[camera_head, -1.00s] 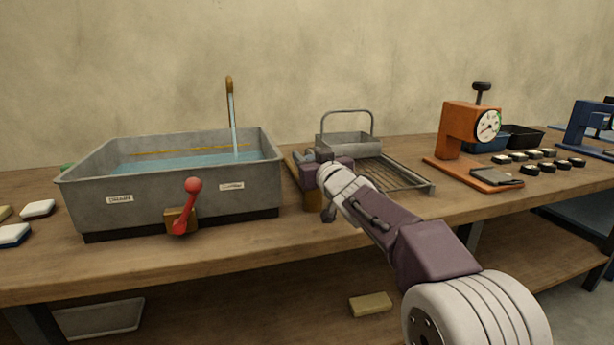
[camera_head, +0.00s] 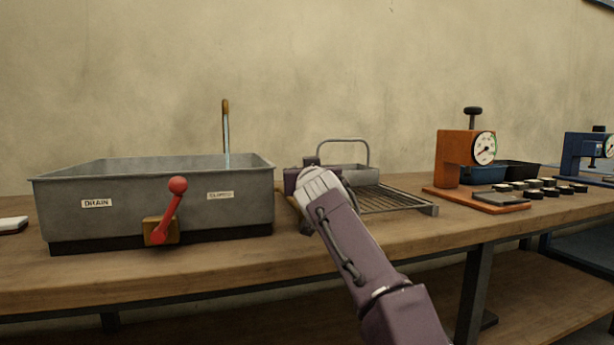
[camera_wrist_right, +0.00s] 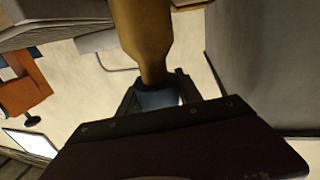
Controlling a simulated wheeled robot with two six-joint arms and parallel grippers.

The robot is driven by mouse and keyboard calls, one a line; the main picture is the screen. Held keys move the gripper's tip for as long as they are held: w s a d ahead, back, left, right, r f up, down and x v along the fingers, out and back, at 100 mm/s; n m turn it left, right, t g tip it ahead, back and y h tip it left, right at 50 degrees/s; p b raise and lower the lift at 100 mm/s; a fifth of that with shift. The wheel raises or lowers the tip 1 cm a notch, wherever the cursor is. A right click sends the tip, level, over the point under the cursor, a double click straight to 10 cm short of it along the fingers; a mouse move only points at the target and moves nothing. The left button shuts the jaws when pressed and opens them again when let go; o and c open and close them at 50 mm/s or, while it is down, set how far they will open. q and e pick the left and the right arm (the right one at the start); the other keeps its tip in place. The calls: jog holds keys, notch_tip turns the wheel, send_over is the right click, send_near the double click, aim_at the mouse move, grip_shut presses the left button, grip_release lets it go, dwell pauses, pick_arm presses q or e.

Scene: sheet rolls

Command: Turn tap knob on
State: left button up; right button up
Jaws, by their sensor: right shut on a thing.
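A brass tap spout (camera_head: 226,125) stands behind the grey basin (camera_head: 120,205), with a thin stream of water falling from it. A red lever with a ball end (camera_head: 172,205) sits on the basin's front, leaning up to the right, between a DRAIN label and a second label that seems to read CLOSED. My right gripper (camera_wrist_right: 158,92) is shut on a smooth brown, handle-like thing (camera_wrist_right: 143,35), just right of the basin. I cannot tell whether this is the tap knob. In the head view my right arm hides the fingers. My left gripper is not in view.
A wire rack (camera_head: 395,199) and a grey tray with a hoop handle (camera_head: 345,172) stand behind my right arm. An orange press with a dial (camera_head: 455,160) and several dark pucks are farther right. Bare wooden tabletop (camera_head: 180,277) runs along the front.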

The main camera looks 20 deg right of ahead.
jog(key=shift+f, duration=0.3)
jog(key=o, duration=1.4)
jog(key=shift+r, duration=0.15)
jog(key=s, duration=0.3)
jog(key=s+a+b, duration=0.1)
jog(key=s, duration=0.2)
jog(key=s+b, duration=0.1)
jog(key=s, duration=0.2)
jog(key=shift+a, duration=0.35)
